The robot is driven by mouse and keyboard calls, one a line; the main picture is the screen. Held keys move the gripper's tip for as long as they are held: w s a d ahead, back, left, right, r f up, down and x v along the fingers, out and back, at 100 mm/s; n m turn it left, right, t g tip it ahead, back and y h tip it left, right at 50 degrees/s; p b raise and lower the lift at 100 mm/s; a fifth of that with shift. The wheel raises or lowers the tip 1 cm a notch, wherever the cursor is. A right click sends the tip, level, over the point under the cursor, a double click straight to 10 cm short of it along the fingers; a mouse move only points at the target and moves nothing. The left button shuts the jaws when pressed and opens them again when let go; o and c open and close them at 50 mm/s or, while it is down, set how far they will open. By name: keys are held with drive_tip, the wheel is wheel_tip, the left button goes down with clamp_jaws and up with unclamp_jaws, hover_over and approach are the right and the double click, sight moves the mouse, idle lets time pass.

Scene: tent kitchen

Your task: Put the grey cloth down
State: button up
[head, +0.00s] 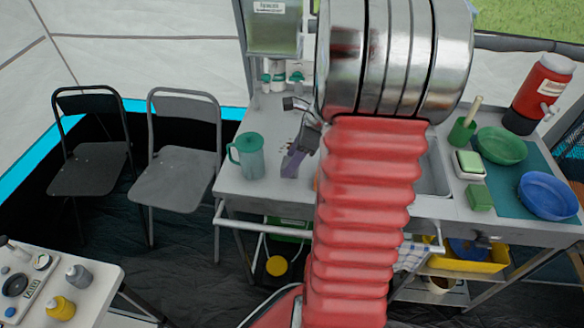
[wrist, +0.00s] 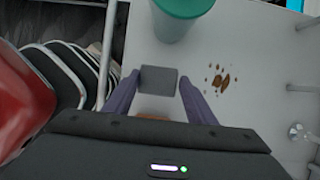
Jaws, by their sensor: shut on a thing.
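The grey cloth (wrist: 158,80) shows in the wrist view as a small, dark grey folded block between the two purple fingers. My gripper (wrist: 158,92) is shut on it, over the pale counter. In the head view my gripper (head: 291,164) is low over the left part of the counter (head: 230,181), right of the teal jug. I cannot pick out the cloth there. Whether the cloth touches the counter is not clear.
The teal jug (head: 249,156) stands close to my gripper; it also shows in the wrist view (wrist: 181,10). Brown crumbs (wrist: 222,79) lie right of the cloth. A green bowl (head: 502,146) and a blue bowl (head: 548,196) sit at the right. My arm hides the counter's middle.

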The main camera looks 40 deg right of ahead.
drive_tip(key=shift+f, duration=1.85)
drive_tip(key=shift+f, duration=0.1)
drive_tip(key=o, duration=1.1)
drive_tip(key=v, duration=1.2)
drive_tip(key=shift+a, duration=0.1)
